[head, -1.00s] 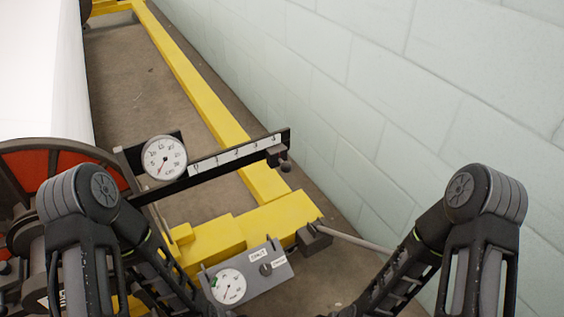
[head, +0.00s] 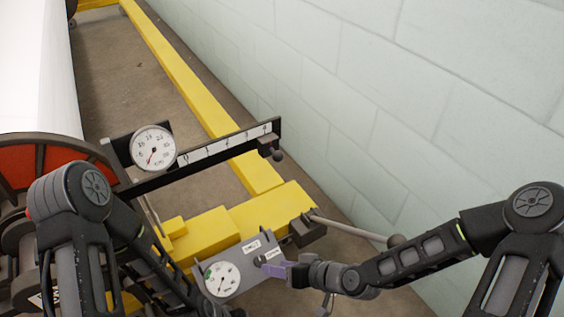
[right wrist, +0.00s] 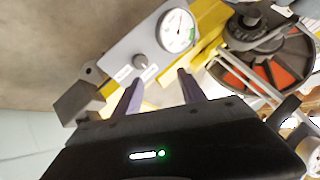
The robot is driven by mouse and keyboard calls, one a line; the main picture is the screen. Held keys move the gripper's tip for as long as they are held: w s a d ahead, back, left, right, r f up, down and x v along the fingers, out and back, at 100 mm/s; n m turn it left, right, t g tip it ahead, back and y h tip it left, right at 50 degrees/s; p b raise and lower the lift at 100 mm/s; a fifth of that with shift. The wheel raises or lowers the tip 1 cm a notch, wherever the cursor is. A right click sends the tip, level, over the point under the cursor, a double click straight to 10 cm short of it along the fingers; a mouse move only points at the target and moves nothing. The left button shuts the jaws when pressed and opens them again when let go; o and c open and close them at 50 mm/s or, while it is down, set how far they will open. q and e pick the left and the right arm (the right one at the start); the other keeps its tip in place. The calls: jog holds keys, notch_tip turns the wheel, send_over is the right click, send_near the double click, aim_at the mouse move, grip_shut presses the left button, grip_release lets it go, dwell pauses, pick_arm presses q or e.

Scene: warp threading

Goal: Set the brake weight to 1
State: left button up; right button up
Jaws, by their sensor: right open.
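The brake weight (head: 267,143), a small dark block with a round knob, hangs at the right end of the black scale bar (head: 160,180), by the last mark. The bar's white strip (head: 225,143) carries several small marks, too small to read surely. My right gripper (head: 268,268) is open, its purple fingers near the small dark knob (head: 259,260) on the grey panel. In the right wrist view, my right gripper (right wrist: 158,85) has its fingertips apart, with the panel knob (right wrist: 140,60) just ahead of them, nearer the left finger. My left gripper is out of view.
A round dial (head: 153,148) sits at the bar's left end. The grey panel (head: 240,270) has another dial (head: 222,280). A rod with a ball end (head: 395,241) sticks out right of the yellow frame (head: 265,205). A pale block wall (head: 400,130) stands to the right.

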jog(key=w+d+r+n+t+y, duration=0.2)
jog(key=w+d+r+n+t, duration=0.15)
jog(key=w+r, duration=0.6)
jog(key=n+t+y+b, duration=0.1)
jog(key=n+t, duration=0.3)
send_near(273, 151)
jog(key=shift+s+d+f, duration=0.35)
jog(key=shift+s+d, duration=0.1)
jog(key=b+x, duration=0.3)
jog(key=x, duration=0.4)
jog(key=shift+w+a, duration=0.25)
jog(key=shift+a, duration=0.1)
jog(key=shift+c, duration=0.5)
grip_shut()
